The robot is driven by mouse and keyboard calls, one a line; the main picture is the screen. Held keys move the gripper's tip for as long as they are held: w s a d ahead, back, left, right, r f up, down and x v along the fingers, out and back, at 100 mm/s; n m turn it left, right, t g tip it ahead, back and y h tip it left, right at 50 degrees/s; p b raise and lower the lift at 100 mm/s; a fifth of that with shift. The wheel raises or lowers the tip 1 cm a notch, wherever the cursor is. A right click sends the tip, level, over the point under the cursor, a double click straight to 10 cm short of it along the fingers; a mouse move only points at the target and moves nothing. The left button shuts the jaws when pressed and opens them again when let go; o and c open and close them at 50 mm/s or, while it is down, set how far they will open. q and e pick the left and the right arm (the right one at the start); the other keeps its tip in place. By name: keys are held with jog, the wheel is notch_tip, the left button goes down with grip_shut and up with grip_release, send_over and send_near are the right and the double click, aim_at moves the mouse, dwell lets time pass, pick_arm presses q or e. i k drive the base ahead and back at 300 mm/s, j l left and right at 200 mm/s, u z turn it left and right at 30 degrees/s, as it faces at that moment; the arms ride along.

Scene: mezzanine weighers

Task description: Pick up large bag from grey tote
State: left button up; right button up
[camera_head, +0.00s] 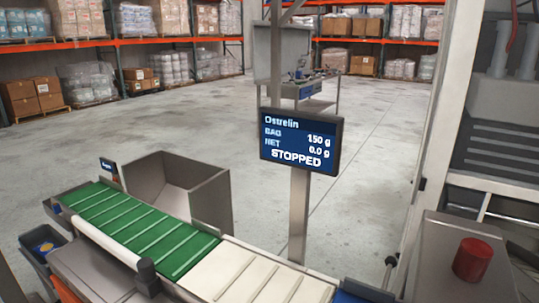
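A dark grey tote (28,248) sits at the lower left, beside the conveyor. A blue item with a yellow patch (43,243) lies inside it; it may be a bag, but it is too small to tell its size or full shape. Neither of my grippers can be made out in the head view.
A conveyor with a green ribbed belt (150,228) and a cream section (250,272) crosses the front. An open metal bin (210,200) stands behind it. A post holds a screen (301,141) reading "STOPPED". A red cylinder (472,259) stands at right.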

aim_at(42, 250)
jog(key=k, duration=0.65)
jog(key=u, duration=2.1)
jog(key=i+l, duration=0.25)
jog(key=i, duration=0.2)
jog(key=i+l, duration=0.2)
jog(key=i, duration=0.25)
jog(key=i+l, duration=0.15)
jog(key=i, duration=0.3)
jog(key=i+l, duration=0.1)
jog(key=i, duration=0.4)
jog(key=i+l, duration=0.15)
jog(key=i, duration=0.3)
